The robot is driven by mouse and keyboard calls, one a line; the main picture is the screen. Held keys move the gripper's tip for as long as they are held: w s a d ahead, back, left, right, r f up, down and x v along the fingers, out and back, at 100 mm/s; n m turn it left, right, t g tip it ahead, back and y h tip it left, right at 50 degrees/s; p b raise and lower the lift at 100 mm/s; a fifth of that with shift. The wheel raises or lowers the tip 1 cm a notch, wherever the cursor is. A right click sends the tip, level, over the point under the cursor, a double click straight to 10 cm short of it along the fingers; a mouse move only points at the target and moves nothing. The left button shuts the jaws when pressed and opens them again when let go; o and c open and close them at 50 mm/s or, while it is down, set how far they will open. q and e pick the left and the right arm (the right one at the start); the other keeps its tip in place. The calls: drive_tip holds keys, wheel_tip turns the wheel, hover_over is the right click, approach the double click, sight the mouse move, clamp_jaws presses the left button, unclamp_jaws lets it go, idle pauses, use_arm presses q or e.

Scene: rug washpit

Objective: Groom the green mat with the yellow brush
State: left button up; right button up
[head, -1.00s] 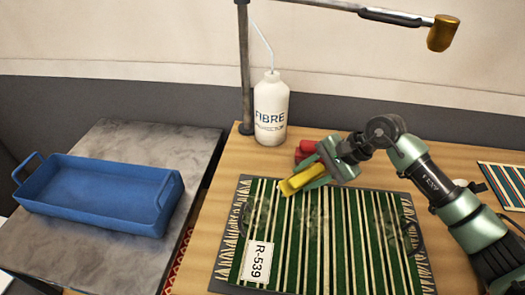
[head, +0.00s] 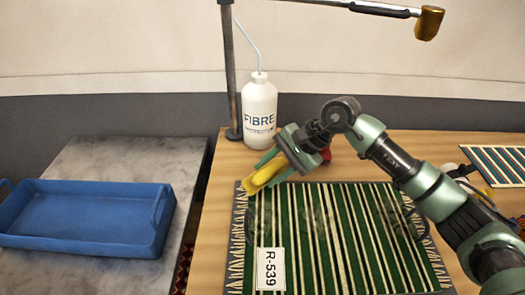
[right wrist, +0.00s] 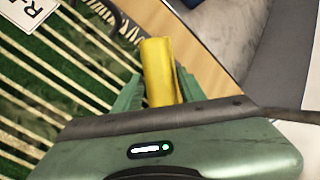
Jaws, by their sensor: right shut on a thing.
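The green mat (head: 338,225) with cream stripes lies on a dark board on the wooden table, with a white R-539 tag (head: 271,268) at its front left. Faint greyish patches show along its far part. My right gripper (head: 268,170) is shut on the yellow brush (head: 262,178) at the mat's far left corner. In the right wrist view the yellow brush (right wrist: 160,70) sits between the green fingers, over the mat's edge. I cannot tell whether its bristles touch the mat. My left gripper is not in view.
A white FIBRE bottle (head: 259,110) stands just behind the gripper, near a lamp post (head: 230,75). A red object (head: 325,153) is partly hidden behind my right arm. A blue tray (head: 85,220) rests on the grey surface at left. A striped sample (head: 495,165) lies at right.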

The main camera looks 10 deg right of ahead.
drive_tip(key=r, duration=0.3)
drive_tip(key=shift+d+r+p, duration=0.25)
drive_tip(key=shift+d+p, duration=0.1)
drive_tip(key=shift+d, duration=0.05)
drive_tip(key=shift+r, duration=0.4)
drive_tip(key=shift+a+r+p, duration=0.15)
drive_tip(key=shift+r+p, duration=0.25)
drive_tip(key=shift+r, duration=0.9)
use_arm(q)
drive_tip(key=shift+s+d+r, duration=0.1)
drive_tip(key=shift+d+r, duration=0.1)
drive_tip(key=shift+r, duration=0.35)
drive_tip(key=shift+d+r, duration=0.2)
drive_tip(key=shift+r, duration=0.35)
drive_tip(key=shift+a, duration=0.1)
